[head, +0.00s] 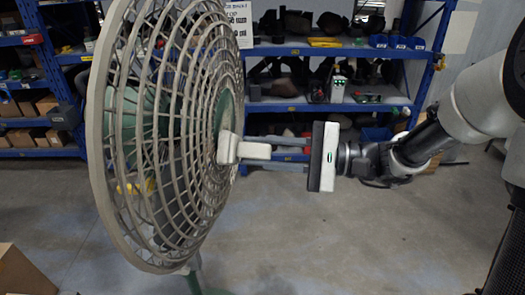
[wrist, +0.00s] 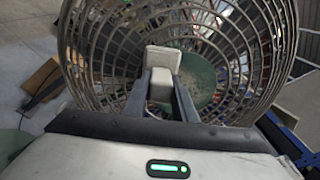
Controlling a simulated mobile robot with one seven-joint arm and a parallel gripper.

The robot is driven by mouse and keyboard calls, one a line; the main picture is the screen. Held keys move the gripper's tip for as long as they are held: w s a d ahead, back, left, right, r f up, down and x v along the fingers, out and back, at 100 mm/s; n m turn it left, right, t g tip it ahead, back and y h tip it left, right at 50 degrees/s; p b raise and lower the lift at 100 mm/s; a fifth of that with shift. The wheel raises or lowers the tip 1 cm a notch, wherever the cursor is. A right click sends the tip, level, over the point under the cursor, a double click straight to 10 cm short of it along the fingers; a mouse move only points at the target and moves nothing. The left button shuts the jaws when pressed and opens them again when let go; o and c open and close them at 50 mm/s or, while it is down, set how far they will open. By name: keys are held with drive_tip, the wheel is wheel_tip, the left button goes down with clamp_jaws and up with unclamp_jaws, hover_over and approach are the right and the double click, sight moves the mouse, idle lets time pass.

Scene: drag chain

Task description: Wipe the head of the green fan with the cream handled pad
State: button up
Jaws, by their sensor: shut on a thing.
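The green fan (head: 187,120) stands at the left of the head view, its round wire cage turned toward my arm. The cage also fills the top of the wrist view (wrist: 245,62). My gripper (head: 272,151) reaches in from the right and is shut on the cream handled pad (head: 228,148). In the wrist view the pad (wrist: 162,57) sits between the fingertips, in front of the green hub (wrist: 198,82). The pad is at the middle of the cage front and appears to touch it, but contact is hard to confirm.
Blue shelves (head: 340,52) with bins and parts stand behind. A cardboard box (head: 22,270) is at the lower left. The grey floor (head: 340,235) below my gripper is clear.

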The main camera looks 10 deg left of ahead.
drive_tip(key=shift+a, duration=0.45)
drive_tip(key=shift+w+r+p, duration=1)
drive_tip(key=shift+w+r, duration=0.15)
drive_tip(key=shift+w, duration=4.75)
drive_tip(key=shift+s+b, duration=0.5)
drive_tip(key=shift+s, duration=5.5)
drive_tip(key=shift+r+p, duration=0.9)
drive_tip(key=shift+r, duration=0.1)
drive_tip(key=w, duration=1.2)
drive_tip(key=shift+a+p, duration=0.35)
drive_tip(key=shift+a, duration=0.1)
